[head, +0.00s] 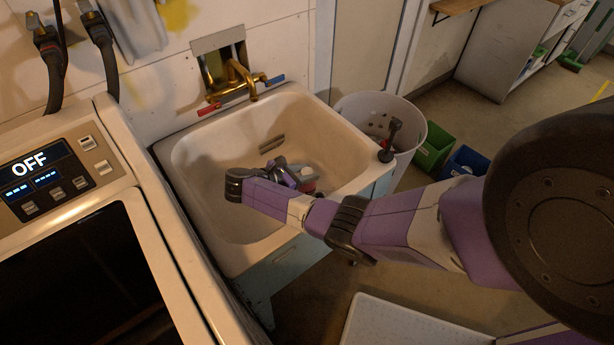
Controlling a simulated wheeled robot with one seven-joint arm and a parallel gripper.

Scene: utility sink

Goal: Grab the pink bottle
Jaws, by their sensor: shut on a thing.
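The sink (190,165) is a cream utility basin below a brass tap. My arm reaches into it from the right. My gripper (290,170) is low in the basin, towards its right side, and is partly hidden by my wrist. It is shut on a small pinkish thing, which I take to be the pink bottle (305,171). Only a little of the bottle shows, right beside the fingers. Grey and bluish bits show just below it, too small to make out. I cannot tell whether the bottle touches the basin floor.
The brass tap (240,78) stands over the sink's back rim. A black-and-red plunger-like tool (391,137) stands at the right rim. A white bin (370,105), green crate (433,148) and blue crate (463,163) stand to the right. A washing machine (150,235) borders the left.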

